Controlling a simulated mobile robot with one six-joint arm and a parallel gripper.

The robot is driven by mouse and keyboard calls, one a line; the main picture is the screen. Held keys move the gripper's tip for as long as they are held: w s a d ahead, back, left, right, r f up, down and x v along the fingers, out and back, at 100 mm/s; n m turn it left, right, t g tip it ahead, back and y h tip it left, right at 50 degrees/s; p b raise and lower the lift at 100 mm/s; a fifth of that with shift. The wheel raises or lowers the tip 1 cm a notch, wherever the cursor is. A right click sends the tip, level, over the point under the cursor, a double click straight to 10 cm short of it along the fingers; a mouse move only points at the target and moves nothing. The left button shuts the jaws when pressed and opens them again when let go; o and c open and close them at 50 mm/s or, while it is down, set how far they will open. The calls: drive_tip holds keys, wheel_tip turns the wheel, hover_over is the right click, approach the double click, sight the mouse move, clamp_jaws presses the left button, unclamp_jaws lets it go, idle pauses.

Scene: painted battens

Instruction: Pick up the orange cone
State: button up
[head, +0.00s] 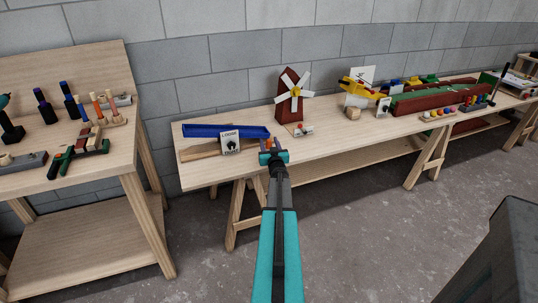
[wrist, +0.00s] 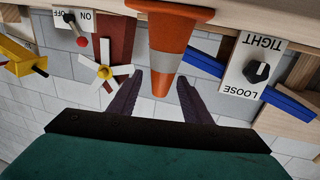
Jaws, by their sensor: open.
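The orange cone (wrist: 172,32) with a pale grey band shows large in the wrist view, which looks upside down. Its narrow end points down the picture, between the two dark fingers of my gripper (wrist: 160,78). The fingers are apart, with a gap visible on each side of the cone's tip. In the head view my gripper (head: 273,157) is at the front edge of the near end of the long bench. Only a little orange shows there by the gripper; the rest of the cone is hidden behind it.
A LOOSE/TIGHT dial box (head: 230,142) and a blue tray (head: 215,131) are just left of my gripper on the long bench (head: 195,178). A red windmill (head: 289,98) and a small switch box (head: 299,129) stand behind. Another wooden bench (head: 60,180) is at left.

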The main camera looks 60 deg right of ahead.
clamp_jaws()
idle(0.3)
drive_tip(key=shift+r, duration=0.1)
drive_tip(key=shift+r, duration=0.5)
drive_tip(key=shift+s+a+r, duration=0.15)
drive_tip(key=shift+r, duration=0.45)
drive_tip(key=shift+s+a+r, duration=0.15)
drive_tip(key=shift+r, duration=0.45)
drive_tip(key=s+a+r, duration=0.1)
drive_tip(key=s+a, duration=0.7)
drive_tip(key=s, duration=0.4)
drive_tip(key=shift+s+r, duration=0.2)
drive_tip(key=shift+s, duration=0.15)
